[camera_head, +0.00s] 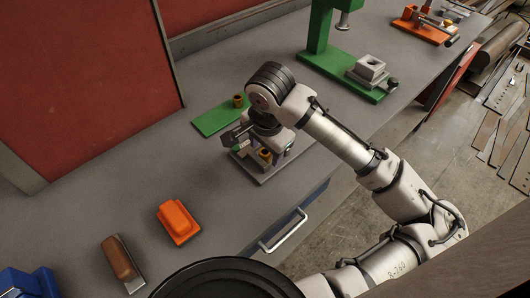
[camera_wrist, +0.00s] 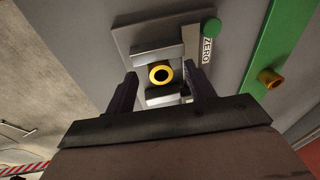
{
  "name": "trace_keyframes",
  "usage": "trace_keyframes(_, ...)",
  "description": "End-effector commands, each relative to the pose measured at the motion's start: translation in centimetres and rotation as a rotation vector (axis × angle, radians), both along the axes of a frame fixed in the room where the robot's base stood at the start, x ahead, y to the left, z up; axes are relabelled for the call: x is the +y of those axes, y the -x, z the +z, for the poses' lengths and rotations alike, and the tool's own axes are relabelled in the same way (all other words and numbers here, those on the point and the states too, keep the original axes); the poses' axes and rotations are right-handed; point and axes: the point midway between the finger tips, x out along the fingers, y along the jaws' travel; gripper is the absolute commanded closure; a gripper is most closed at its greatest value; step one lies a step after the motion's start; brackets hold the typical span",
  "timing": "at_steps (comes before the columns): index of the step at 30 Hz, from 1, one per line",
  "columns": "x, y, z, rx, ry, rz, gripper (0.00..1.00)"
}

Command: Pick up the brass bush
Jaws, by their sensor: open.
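One brass bush (camera_wrist: 161,74), a yellow ring with a dark bore, sits upright between two grey blocks of a small fixture (camera_wrist: 122,36). In the head view this bush (camera_head: 265,154) shows just below my wrist, partly hidden. A second brass bush (camera_wrist: 270,78) stands on a green strip (camera_wrist: 258,92); in the head view it is the bush (camera_head: 238,100) behind my gripper. My gripper (camera_wrist: 162,84) is open above the fixture, its dark fingers on either side of the first bush in the wrist view. I cannot tell whether they touch it.
The fixture carries a green button (camera_wrist: 211,27) and a ZERO label (camera_wrist: 207,51). A green press (camera_head: 320,50) stands farther back on the grey bench. An orange block (camera_head: 178,222) and a brown-handled tool (camera_head: 121,260) lie at front left. A red panel (camera_head: 80,80) bounds the left.

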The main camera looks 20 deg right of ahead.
Motion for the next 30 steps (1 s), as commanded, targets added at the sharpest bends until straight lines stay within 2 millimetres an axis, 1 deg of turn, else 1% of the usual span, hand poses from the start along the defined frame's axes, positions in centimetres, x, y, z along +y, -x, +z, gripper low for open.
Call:
trace_keyframes(3, -0.02, -0.07, -0.52, 0.001, 0.001, 0.0, 0.46)
trace_keyframes(8, -0.02, -0.08, -0.52, 0.0, 0.001, 0.0, 0.46)
trace_keyframes(9, -0.02, -0.09, -0.52, 0.0, 0.001, 0.0, 0.47)
trace_keyframes(18, -0.02, -0.09, -0.5, 0.0, 0.001, 0.001, 0.87)
trace_keyframes(21, -0.01, -0.08, -0.5, 0.0, 0.0, 0.001, 0.98)
trace_keyframes(23, -0.01, -0.08, -0.5, 0.0, 0.0, 0.001, 0.98)
trace_keyframes(24, -0.02, -0.08, -0.49, 0.0, 0.001, 0.001, 1.0)
trace_keyframes(30, -0.01, -0.09, -0.45, 0.0, 0.001, 0.001, 1.0)
